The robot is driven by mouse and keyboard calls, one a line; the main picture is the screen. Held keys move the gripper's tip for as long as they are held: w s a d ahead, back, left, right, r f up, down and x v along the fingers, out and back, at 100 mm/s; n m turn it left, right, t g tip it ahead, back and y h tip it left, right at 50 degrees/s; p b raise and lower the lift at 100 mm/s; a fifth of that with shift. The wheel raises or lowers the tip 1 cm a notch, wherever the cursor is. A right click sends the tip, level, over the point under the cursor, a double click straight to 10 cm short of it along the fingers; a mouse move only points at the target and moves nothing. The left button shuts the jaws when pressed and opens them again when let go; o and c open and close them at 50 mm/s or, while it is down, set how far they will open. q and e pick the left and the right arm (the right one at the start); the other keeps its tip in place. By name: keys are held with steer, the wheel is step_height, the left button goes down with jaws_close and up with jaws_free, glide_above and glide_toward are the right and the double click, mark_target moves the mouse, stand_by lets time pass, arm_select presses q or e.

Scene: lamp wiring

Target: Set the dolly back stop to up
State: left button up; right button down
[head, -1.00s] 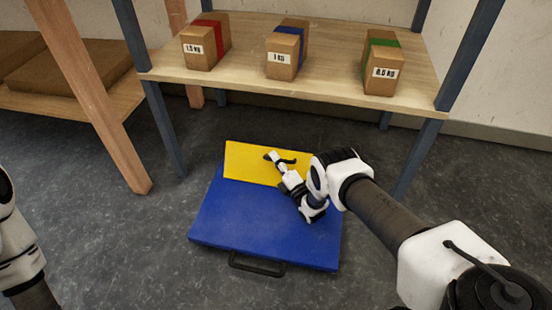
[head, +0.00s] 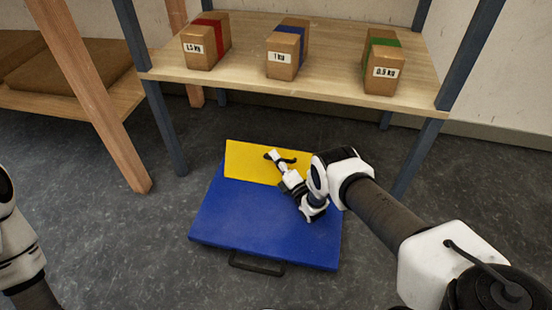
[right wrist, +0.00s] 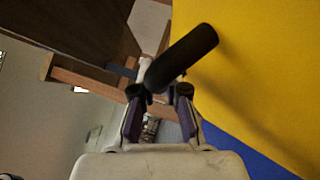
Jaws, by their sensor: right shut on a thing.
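The dolly has a blue deck (head: 250,225) on the floor. A yellow back stop panel (head: 245,160) is at its far end and looks raised at an angle from the deck; the exact tilt is hard to tell. My right gripper (head: 280,159) is at the panel's upper middle. It is shut on a black bar handle (right wrist: 182,57), which lies across the fingertips in the right wrist view. The yellow panel (right wrist: 260,70) fills the right of that view. My right arm hides the panel's right part. My left gripper is out of view.
A wooden shelf (head: 320,90) on blue-grey legs stands behind the dolly, with three labelled boxes on it. A wooden rack (head: 100,100) is at the left. A black handle (head: 256,264) is at the deck's near edge. Grey floor (head: 110,240) lies clear to the left.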

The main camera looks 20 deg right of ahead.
steer(key=shift+r, duration=0.1)
steer(key=c, duration=1.4)
jaws_free()
steer(key=shift+c, duration=0.2)
